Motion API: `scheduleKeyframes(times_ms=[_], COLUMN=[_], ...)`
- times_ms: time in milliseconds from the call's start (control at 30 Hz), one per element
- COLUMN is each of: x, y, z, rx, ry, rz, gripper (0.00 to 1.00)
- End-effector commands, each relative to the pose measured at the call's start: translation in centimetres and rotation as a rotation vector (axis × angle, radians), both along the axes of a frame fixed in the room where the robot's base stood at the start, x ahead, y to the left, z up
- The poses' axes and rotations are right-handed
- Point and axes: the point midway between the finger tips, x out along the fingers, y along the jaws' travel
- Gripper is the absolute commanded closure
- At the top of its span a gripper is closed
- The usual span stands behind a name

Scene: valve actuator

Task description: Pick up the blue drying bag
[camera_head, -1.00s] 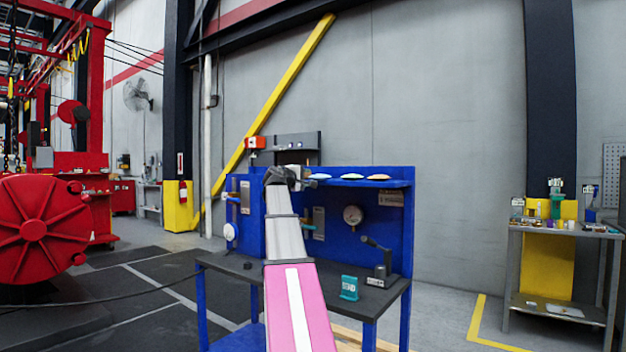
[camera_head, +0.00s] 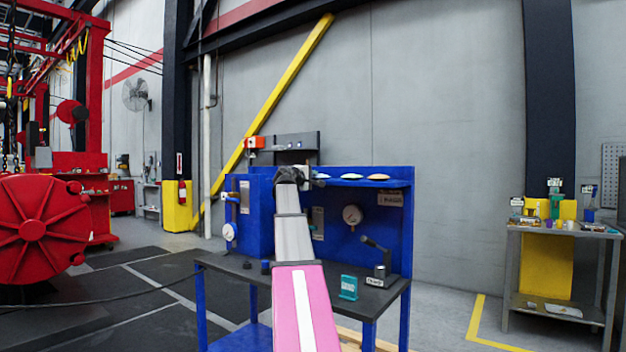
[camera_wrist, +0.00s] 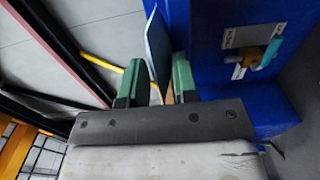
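My gripper (camera_wrist: 154,82) is open in the wrist view, with its two green fingers apart. A thin dark blue-grey flat piece (camera_wrist: 158,45) and a brownish sliver (camera_wrist: 169,92) show in the gap between the fingers; I cannot tell what they are or whether they touch. In the head view my gripper (camera_head: 307,178) is at the left end of the upper ledge of the blue workbench (camera_head: 398,240). Small flat pale bags lie along that ledge: a whitish one (camera_head: 351,176) and a tan one (camera_head: 379,177). A clearly blue bag cannot be made out.
The bench's dark top (camera_head: 315,277) holds a teal box (camera_head: 349,287) and a black lever device (camera_head: 380,260). A gauge (camera_head: 352,215) is on the back panel.

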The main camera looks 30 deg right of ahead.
Motion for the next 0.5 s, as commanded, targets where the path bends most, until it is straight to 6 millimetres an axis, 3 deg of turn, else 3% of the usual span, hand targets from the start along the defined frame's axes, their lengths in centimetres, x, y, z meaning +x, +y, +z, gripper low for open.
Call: scheduleKeyframes(times_ms=[133, 367, 500], x=[0.0, 0.1, 0.0], y=[0.0, 0.0, 0.0], z=[0.3, 2.5, 2.5], rx=[-0.001, 0.000, 0.000], ry=[0.000, -0.001, 0.000], rz=[0.000, 0.000, 0.000], gripper=[0.97, 0.98, 0.98])
